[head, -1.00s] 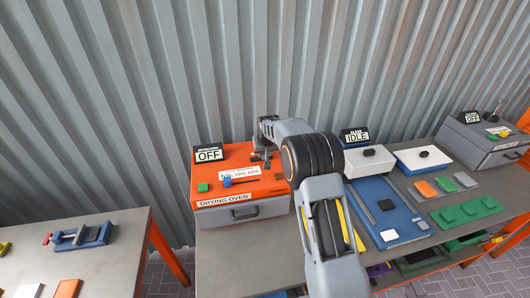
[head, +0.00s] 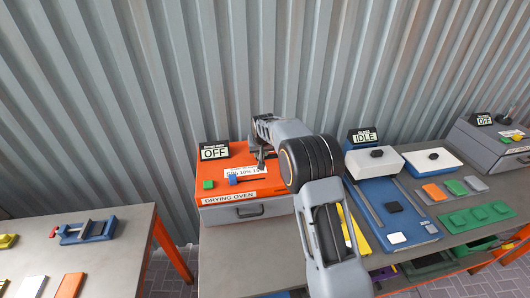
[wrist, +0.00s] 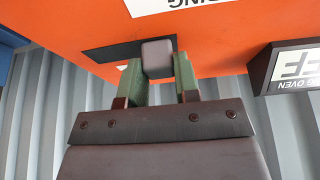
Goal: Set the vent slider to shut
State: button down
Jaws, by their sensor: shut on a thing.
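The orange drying oven (head: 218,170) stands at the left end of the long bench, and its small display (head: 215,153) reads OFF. My gripper (head: 261,166) is over the back right of the oven's top. In the wrist view, my gripper (wrist: 158,68) is shut on a small grey slider knob (wrist: 157,57), with a green-padded finger on each side. The knob stands at a dark slot (wrist: 125,53) in the orange surface. In the head view the knob is hidden by my gripper. I cannot read any vent mark beside it.
A green block (head: 209,185) and a blue slider knob (head: 233,180) sit at the front of the oven top. A white label (head: 240,173) is close to my gripper. A blue machine (head: 385,205) stands to the right, with its display (head: 364,136) reading IDLE.

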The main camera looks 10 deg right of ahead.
jog(key=shift+a, duration=0.2)
jog(key=c, duration=0.8)
grip_release()
jog(key=shift+a, duration=0.1)
jog(key=shift+c, duration=0.2)
jog(key=shift+r, duration=0.1)
jog(key=shift+s+r, duration=0.15)
jog(key=shift+r, duration=0.25)
jog(key=b+v, duration=0.3)
jog(key=v, duration=0.9)
jog(key=shift+s+r, duration=0.25)
jog(key=shift+r, duration=0.1)
